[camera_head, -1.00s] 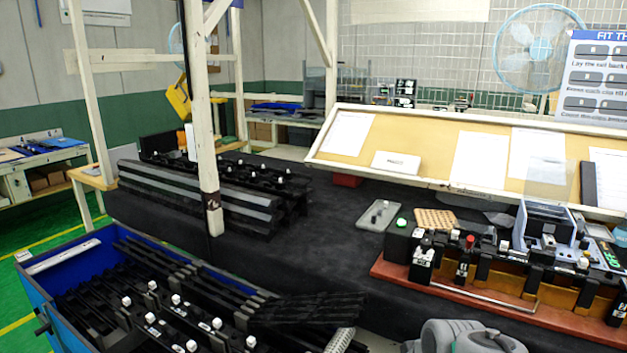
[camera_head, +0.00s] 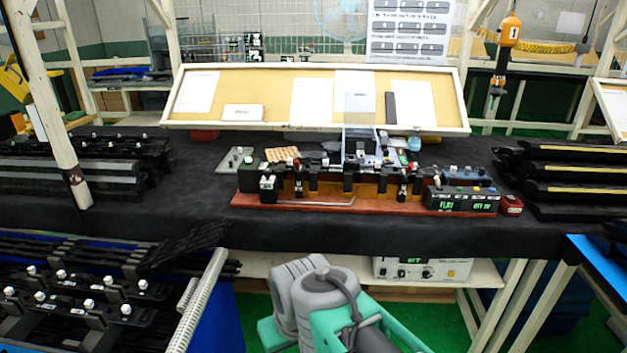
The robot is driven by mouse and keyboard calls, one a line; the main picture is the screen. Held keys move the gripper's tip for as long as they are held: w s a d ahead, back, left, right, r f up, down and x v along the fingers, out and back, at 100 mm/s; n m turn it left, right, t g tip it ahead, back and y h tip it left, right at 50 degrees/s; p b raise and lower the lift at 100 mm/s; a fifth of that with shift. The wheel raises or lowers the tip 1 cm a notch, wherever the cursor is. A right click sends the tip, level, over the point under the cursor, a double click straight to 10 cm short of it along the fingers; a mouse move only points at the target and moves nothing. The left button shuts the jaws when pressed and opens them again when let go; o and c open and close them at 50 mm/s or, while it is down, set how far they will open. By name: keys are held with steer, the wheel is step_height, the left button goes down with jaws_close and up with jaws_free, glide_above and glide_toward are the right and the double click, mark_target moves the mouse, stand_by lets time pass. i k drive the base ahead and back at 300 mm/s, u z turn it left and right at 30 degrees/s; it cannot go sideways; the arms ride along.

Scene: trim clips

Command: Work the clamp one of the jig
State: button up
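The jig stands on the black-covered bench in the middle of the view, on a long red-brown base (camera_head: 292,203) with an orange-brown body. Black upright clamps stand along it. I cannot read which is clamp one. My grey and teal arm shows at the bottom centre, in front of the bench and apart from the jig. My gripper is not in view.
A box with green displays (camera_head: 462,199) sits at the jig's right end. A grey tray with a green button (camera_head: 240,160) lies to its left. Black trim strips are stacked on both sides. A blue bin (camera_head: 212,320) with black parts stands at the lower left. The bench front (camera_head: 300,232) is clear.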

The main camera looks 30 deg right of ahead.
mark_target(299, 167)
steer(key=u, duration=0.2)
steer(key=k, duration=0.35)
steer(key=z, duration=1.25)
steer(key=i, duration=1.5)
steer(key=u, duration=0.7)
